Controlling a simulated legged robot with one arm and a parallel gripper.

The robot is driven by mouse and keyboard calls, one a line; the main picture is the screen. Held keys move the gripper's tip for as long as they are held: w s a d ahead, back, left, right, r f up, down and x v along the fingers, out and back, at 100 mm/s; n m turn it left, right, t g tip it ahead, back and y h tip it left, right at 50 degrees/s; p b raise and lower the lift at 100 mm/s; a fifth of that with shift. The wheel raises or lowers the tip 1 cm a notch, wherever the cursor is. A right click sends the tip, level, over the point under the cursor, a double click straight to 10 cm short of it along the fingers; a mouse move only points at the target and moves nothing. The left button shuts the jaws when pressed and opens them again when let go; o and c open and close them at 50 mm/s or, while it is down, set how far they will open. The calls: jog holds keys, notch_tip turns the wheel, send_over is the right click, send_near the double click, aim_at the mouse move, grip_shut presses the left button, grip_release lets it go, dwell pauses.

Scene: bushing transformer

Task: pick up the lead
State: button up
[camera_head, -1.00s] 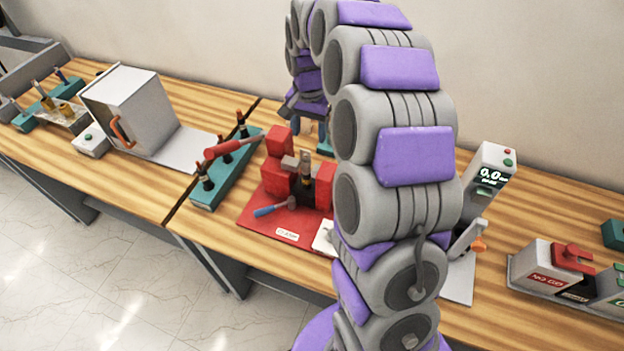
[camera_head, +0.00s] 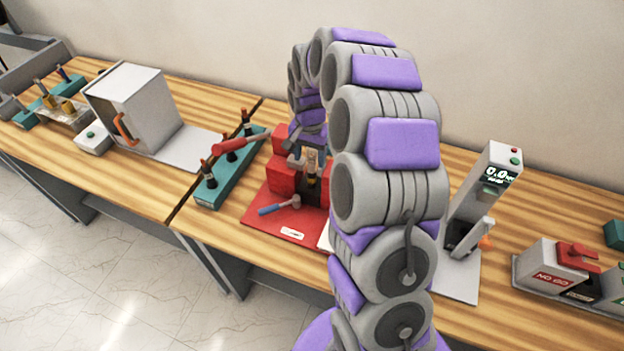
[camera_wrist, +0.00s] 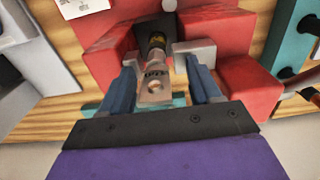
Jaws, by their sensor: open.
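The lead (camera_wrist: 155,92) appears to be the metal piece with a flat, holed end and a dark, yellow-marked body in the wrist view. It stands in a red fixture (camera_wrist: 228,85), also seen in the head view (camera_head: 283,180). In the head view the lead (camera_head: 312,168) is small and partly hidden. My gripper (camera_wrist: 160,70) is open, with one blue finger on each side of the lead's flat end. Gaps show between the fingers and the lead. A grey metal block is beside the lead. In the head view, my arm hides part of the fixture.
A blue-handled hammer (camera_head: 279,206) lies on the red base. A teal rack (camera_head: 229,177) with several dark posts and a red-handled tool (camera_head: 240,143) is to its left. A device with a display (camera_head: 497,185) stands right. Bare wood (camera_head: 270,250) shows in front.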

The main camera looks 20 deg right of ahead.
jog(key=shift+a, duration=0.45)
jog(key=shift+c, duration=1.5)
jog(key=shift+d, duration=0.9)
jog(key=shift+c, duration=1.4)
jog(key=shift+d, duration=0.35)
jog(key=c, duration=0.3)
jog(key=shift+a, duration=0.45)
grip_shut()
jog(key=shift+a, duration=0.35)
jog(key=shift+d, duration=0.3)
